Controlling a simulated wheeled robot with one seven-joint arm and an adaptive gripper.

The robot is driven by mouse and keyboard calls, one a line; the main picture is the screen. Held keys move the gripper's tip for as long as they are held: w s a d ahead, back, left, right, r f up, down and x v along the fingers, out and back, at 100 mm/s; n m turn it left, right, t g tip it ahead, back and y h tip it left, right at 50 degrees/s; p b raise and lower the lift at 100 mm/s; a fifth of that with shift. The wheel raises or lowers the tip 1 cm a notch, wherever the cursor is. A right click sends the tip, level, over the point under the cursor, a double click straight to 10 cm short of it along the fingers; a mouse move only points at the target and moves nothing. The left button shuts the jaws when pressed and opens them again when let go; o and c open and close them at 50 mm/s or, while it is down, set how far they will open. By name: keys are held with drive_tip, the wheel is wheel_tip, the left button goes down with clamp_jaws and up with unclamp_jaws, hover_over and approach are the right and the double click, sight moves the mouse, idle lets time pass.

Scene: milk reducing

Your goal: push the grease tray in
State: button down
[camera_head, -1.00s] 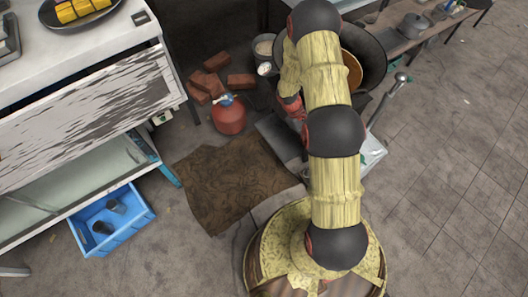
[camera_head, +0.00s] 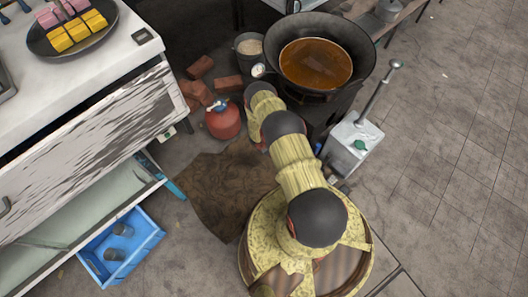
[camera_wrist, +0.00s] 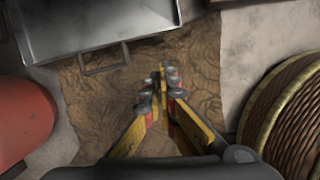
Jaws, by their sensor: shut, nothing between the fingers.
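The grease tray (camera_wrist: 72,42) is a shallow grey metal tray with a wire handle (camera_wrist: 103,60) on its near side. It shows at the upper left of the wrist view, and its far part is cut off by the frame. My gripper (camera_wrist: 164,78) is shut and empty, with yellow fingers and dark tips. In the picture, the tips lie to the right of the handle and a little below it, apart from it. In the head view my arm hides the gripper, and I cannot make out the tray.
A brown mat (camera_head: 215,190) covers the floor below. A red gas cylinder (camera_head: 223,119) stands left of the arm and shows in the wrist view (camera_wrist: 22,120). A wok (camera_head: 316,62) of brown liquid, bricks (camera_head: 200,67) and a white canister (camera_head: 352,140) are nearby.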

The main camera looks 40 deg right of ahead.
drive_tip(key=w+d+f+n+b, duration=0.2)
drive_tip(key=d+f+b, duration=0.3)
drive_tip(key=f+b, duration=0.3)
drive_tip(key=shift+w+f+t+y+b, duration=0.3)
drive_tip(key=shift+w+f+t, duration=0.15)
drive_tip(key=shift+f, duration=0.55)
